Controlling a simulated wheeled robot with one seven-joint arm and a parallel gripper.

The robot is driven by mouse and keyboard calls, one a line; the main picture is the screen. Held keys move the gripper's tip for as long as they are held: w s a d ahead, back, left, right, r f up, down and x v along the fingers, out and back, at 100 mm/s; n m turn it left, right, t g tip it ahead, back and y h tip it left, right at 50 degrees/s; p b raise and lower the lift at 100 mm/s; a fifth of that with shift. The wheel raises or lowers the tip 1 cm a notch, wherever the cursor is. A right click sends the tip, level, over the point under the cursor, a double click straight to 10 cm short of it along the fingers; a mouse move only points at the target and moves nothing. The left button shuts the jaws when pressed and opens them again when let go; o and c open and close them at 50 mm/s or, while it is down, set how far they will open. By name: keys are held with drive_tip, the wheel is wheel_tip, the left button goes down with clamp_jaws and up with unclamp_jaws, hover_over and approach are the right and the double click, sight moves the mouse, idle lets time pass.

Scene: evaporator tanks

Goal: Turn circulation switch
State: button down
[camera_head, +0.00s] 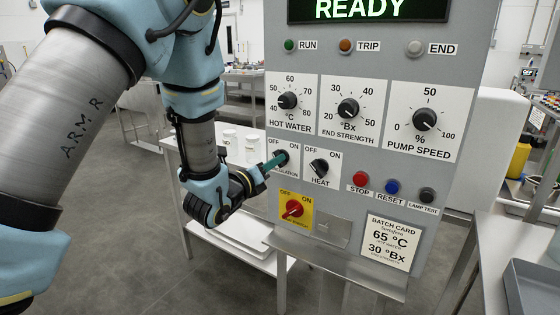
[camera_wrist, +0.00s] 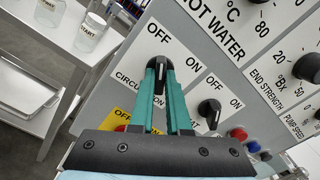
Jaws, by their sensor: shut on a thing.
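The circulation switch is a black knob on a white plate of the grey control panel, marked OFF at upper left and ON at upper right. In the wrist view the knob (camera_wrist: 160,75) sits between my teal fingertips, its pale line pointing toward OFF. In the head view the knob (camera_head: 281,158) shows just past the fingertips, and my gripper hides part of the CIRCULATION label. My gripper (camera_head: 275,162) comes from the left and is shut on this knob; its two fingers (camera_wrist: 160,70) lie along the knob's sides.
The heat switch (camera_head: 319,167) is close on the right, and a red rotary switch on yellow (camera_head: 292,209) is just below. Stop (camera_head: 361,178) and reset (camera_head: 392,186) buttons are further right. A white table with jars (camera_head: 230,140) stands behind my wrist. A metal ledge (camera_head: 330,262) juts out below.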

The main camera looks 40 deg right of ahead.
drive_tip(key=shift+f, duration=0.1)
drive_tip(key=shift+m+b, duration=1)
drive_tip(key=shift+b, duration=0.15)
drive_tip(key=shift+m+b, duration=1)
drive_tip(key=shift+b, duration=0.05)
